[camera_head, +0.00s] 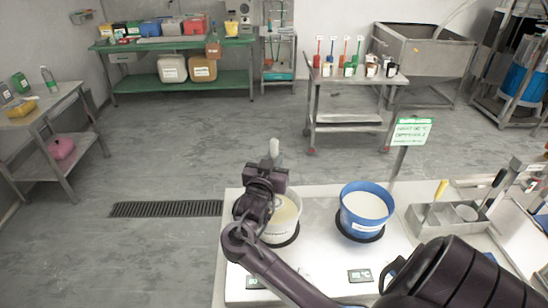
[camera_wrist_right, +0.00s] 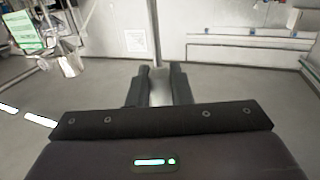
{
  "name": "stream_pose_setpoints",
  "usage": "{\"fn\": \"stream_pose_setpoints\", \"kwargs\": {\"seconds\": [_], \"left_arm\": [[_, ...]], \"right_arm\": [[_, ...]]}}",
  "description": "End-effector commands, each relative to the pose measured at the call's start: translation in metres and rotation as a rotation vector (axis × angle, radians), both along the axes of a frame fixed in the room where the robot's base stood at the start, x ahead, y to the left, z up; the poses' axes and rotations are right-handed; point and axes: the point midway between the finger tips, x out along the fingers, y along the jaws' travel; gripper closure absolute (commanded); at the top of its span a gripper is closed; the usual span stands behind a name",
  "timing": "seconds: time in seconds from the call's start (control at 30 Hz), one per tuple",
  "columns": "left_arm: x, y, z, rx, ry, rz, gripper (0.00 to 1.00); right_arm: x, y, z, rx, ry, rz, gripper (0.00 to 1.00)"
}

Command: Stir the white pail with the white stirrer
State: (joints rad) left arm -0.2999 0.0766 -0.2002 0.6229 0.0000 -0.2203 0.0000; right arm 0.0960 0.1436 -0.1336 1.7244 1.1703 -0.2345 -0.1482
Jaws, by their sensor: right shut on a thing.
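The white pail (camera_head: 290,222) stands on a dark round mat at the left end of the white table, holding pale contents. My right arm hides its left side. My right gripper (camera_head: 270,165) is above the pail's left part, shut on the white stirrer (camera_head: 274,147), whose pale upper end sticks up above the fingers. In the right wrist view the fingers (camera_wrist_right: 160,88) close on its pale upright shaft (camera_wrist_right: 157,45). The stirrer's lower end is hidden, so I cannot tell whether it is in the pail. My left gripper is not in view.
A blue pail (camera_head: 348,215) with white contents stands right of the white pail on another dark mat. A metal tray (camera_head: 445,225) with tools and a green-and-white sign (camera_head: 412,131) are further right. The floor left of the white table (camera_head: 235,275) is clear.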

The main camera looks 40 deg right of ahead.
Motion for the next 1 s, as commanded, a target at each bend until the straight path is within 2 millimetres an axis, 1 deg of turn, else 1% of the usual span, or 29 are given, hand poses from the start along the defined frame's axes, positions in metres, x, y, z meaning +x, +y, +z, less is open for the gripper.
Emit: {"fn": "stream_pose_setpoints", "kwargs": {"seconds": [0.03,0.7,0.83,1.0], "left_arm": [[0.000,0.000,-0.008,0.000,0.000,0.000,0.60],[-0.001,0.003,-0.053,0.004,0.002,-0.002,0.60],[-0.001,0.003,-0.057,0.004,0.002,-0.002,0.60],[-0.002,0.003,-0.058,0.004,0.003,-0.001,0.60]], "right_arm": [[0.000,0.000,-0.009,0.001,0.001,0.000,1.00],[0.000,0.000,-0.074,-0.001,-0.001,-0.001,1.00],[0.000,0.000,-0.080,0.000,0.000,0.000,1.00],[0.000,0.000,-0.082,-0.001,-0.001,0.000,1.00]]}}
